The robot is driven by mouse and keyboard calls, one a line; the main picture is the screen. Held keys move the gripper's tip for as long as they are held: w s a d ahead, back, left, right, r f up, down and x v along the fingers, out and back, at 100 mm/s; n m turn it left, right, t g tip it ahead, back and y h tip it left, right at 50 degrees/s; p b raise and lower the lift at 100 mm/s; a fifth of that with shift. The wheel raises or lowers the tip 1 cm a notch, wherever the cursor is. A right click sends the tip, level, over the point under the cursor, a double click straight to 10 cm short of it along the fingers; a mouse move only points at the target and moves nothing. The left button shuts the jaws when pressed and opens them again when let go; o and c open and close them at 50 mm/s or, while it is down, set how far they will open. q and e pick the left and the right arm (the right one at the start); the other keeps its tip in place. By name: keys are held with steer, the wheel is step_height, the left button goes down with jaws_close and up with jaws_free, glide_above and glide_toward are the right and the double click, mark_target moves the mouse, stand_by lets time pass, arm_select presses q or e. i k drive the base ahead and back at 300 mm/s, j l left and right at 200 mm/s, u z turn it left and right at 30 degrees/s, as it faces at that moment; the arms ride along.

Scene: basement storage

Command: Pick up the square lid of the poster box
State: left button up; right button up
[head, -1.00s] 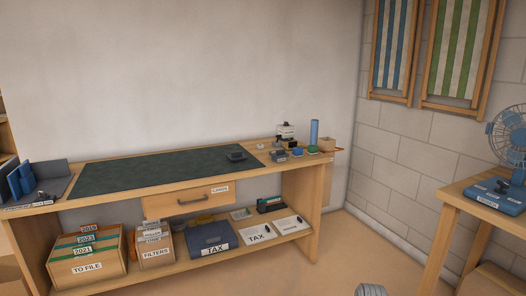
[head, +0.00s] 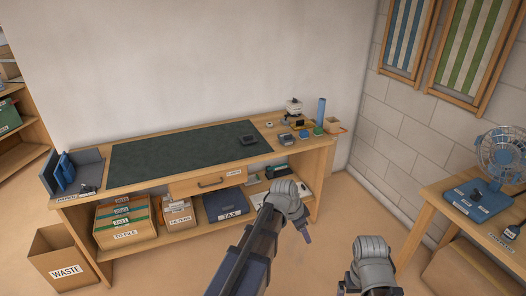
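I cannot make out anything clearly marked as a poster box, nor a loose square lid. At the right end of the workbench (head: 160,146) stand a tall blue post-like object (head: 321,110), a small open tan box (head: 332,125) and several small items, too small to identify. My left arm reaches up from the bottom middle in front of the bench. A small dark tip (head: 306,236) below its grey joint may be my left gripper; its fingers are not distinguishable. My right arm's grey joint shows at the lower right, and its gripper is not visible.
A waste bin (head: 66,271) stands left of the bench. The lower shelf holds a to-file box (head: 125,236), a filters box (head: 178,222) and a blue tax binder (head: 225,207). A side table (head: 455,222) with a blue fan (head: 500,158) stands right. Floor between is open.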

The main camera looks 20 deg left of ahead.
mark_target(250, 139)
steer(key=i+j, duration=0.45)
steer(key=j, duration=0.2)
steer(key=i+j, duration=0.45)
steer(key=j, duration=0.15)
steer(key=i+j, duration=0.5)
steer(key=j, duration=0.15)
steer(key=i+j, duration=0.45)
steer(key=j, duration=0.15)
steer(key=j+u, duration=0.05)
